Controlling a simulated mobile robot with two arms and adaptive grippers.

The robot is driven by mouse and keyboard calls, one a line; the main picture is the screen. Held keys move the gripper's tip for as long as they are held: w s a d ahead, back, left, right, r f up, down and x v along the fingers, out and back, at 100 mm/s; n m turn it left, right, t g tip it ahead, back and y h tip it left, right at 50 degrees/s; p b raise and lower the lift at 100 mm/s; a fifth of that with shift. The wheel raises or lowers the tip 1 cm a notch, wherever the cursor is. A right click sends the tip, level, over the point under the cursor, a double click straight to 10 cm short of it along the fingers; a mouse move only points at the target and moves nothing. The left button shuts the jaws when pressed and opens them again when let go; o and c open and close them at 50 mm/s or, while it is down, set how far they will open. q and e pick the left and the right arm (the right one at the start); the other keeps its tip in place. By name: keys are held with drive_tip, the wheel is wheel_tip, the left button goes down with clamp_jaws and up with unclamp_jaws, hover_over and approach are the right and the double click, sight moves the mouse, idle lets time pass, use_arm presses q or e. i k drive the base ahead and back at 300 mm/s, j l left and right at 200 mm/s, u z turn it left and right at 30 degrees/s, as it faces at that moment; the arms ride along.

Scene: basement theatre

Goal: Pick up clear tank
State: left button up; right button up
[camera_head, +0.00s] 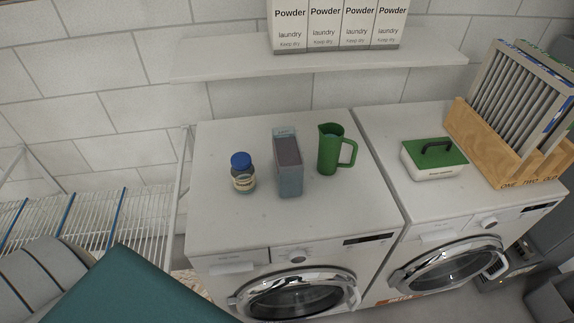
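A tall, narrow, blue-grey see-through container, which looks like the clear tank (290,178), stands upright on the left white washing machine (225,215). It is between a small jar with a blue lid (242,173) on its left and a green jug (328,152) on its right. There are gaps on both sides of it. Its front and top face me, and nothing covers it. Neither of my grippers shows in this view.
A white box with a green lid (434,163) and a wooden crate (497,157) holding upright panels stand on the right machine (390,135). A shelf (225,62) with powder boxes (340,25) hangs above. A teal surface (140,295) fills the lower left. The left machine's front top is clear.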

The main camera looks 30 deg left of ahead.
sight(289, 163)
drive_tip(key=l+u, duration=0.45)
drive_tip(key=l, duration=0.2)
drive_tip(key=l+u, duration=0.4)
drive_tip(key=l, duration=0.25)
drive_tip(key=k+l+u, duration=0.2)
drive_tip(key=l+u, duration=0.25)
drive_tip(key=l, duration=0.15)
